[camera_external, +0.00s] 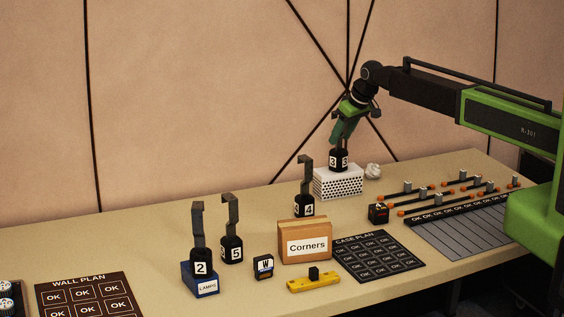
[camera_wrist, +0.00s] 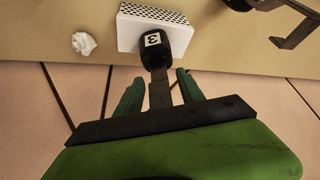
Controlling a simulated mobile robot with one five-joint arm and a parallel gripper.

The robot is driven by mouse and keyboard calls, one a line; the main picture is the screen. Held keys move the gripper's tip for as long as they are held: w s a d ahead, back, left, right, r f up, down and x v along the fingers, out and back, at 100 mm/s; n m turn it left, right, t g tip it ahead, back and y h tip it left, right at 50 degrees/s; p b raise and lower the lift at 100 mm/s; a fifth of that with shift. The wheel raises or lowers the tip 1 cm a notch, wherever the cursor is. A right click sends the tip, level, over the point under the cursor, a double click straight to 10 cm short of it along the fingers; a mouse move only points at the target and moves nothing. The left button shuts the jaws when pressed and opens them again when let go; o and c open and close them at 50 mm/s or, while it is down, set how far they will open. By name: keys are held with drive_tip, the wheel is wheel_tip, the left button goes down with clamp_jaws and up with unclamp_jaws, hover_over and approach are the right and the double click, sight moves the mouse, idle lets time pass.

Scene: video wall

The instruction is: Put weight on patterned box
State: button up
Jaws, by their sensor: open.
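The patterned box (camera_external: 338,186) is white with black dots and stands on the table near the wall. A black weight marked 3 (camera_external: 339,160) with an upright grey handle sits on top of it. In the wrist view the weight (camera_wrist: 155,50) rests at the dotted box (camera_wrist: 127,34), its handle pointing toward my gripper. My gripper (camera_external: 343,138) is above the weight, with its green fingers open on either side of the handle. The fingers (camera_wrist: 158,86) also show in the wrist view, with gaps beside the handle.
Crumpled white paper (camera_external: 373,171) lies right of the box. Weight 4 (camera_external: 304,200) stands to its left, in front. A Corners box (camera_external: 305,243), weight 5 (camera_external: 232,245) and weight 2 (camera_external: 201,265) on a blue Lamps box stand nearer. Sliders (camera_external: 460,195) are at right.

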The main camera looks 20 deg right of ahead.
drive_tip(key=p+v, duration=1.1)
drive_tip(key=v, duration=0.1)
drive_tip(key=shift+r, duration=0.15)
drive_tip(key=shift+s, duration=0.1)
drive_tip(key=s+d+f+m+g+h, duration=0.2)
drive_tip(key=s+d+m+g, duration=0.2)
drive_tip(key=s+d, duration=1.7)
drive_tip(key=s+g, duration=0.1)
drive_tip(key=s, duration=0.2)
drive_tip(key=shift+s+f, duration=0.35)
drive_tip(key=shift+f, duration=0.05)
drive_tip(key=shift+f, duration=0.1)
wheel_tip(320, 180, down, 4)
drive_tip(key=b, duration=0.4)
